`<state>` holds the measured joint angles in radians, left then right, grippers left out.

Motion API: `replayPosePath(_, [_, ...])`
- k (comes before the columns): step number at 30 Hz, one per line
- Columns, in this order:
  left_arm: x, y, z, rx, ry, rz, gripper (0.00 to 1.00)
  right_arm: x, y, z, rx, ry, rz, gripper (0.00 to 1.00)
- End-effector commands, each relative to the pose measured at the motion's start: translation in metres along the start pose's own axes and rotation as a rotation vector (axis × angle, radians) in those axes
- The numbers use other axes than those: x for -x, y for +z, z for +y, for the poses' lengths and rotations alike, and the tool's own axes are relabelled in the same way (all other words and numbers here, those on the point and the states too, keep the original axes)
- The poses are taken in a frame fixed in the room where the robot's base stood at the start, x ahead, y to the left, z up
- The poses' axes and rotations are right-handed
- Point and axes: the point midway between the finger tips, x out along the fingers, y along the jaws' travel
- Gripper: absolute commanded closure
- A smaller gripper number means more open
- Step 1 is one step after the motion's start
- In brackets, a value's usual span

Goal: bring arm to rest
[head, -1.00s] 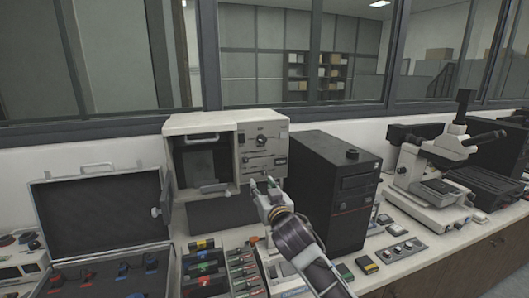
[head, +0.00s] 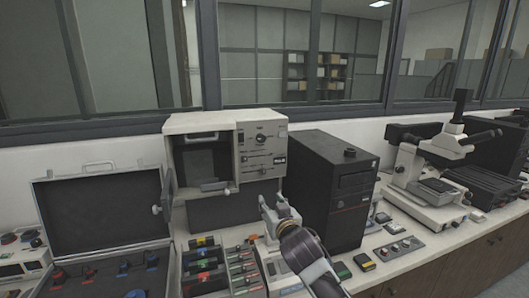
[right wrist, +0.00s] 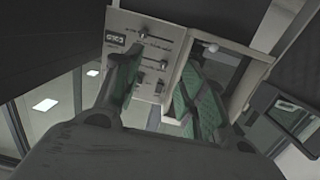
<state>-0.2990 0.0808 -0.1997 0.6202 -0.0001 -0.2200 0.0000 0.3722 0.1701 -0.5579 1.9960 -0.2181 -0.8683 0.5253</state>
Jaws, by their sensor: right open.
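My right gripper (head: 266,204) is in front of the mounting press (head: 262,152), below its control panel, and is empty. In the right wrist view its two green-padded fingers (right wrist: 155,90) stand apart, with the press's panel (right wrist: 150,45) behind them. The press is a cream box with a dial and sliders on its right half and an open chamber (head: 203,160) on its left. The chamber's door (head: 168,190) stands swung out to the left. My left gripper is not in view.
A black computer tower (head: 335,190) stands close to the right of my right arm. An open case (head: 100,215) with blue-handled items is at the left. A tray of coloured items (head: 205,262) lies below the press. A microscope (head: 440,165) stands at the right.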

Motion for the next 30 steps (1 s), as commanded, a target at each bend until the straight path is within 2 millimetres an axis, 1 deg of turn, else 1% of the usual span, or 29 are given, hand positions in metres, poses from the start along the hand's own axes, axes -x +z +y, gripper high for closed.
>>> replayPosePath(5, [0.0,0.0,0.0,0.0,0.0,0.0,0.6,0.013,0.034,0.014,-0.015,0.027,-0.083,0.59])
replayPosePath(9, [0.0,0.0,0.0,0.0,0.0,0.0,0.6,0.029,0.067,0.027,-0.024,0.052,-0.165,0.59])
replayPosePath(14, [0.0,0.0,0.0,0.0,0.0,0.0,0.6,0.05,0.103,0.041,-0.032,0.077,-0.262,0.59])
replayPosePath(18, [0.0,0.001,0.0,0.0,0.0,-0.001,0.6,0.07,0.135,0.053,-0.037,0.096,-0.348,0.59])
replayPosePath(23, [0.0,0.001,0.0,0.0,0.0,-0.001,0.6,0.097,0.168,0.065,-0.041,0.113,-0.446,0.59])
replayPosePath(30, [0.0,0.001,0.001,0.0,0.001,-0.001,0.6,0.142,0.216,0.08,-0.043,0.131,-0.596,0.59])
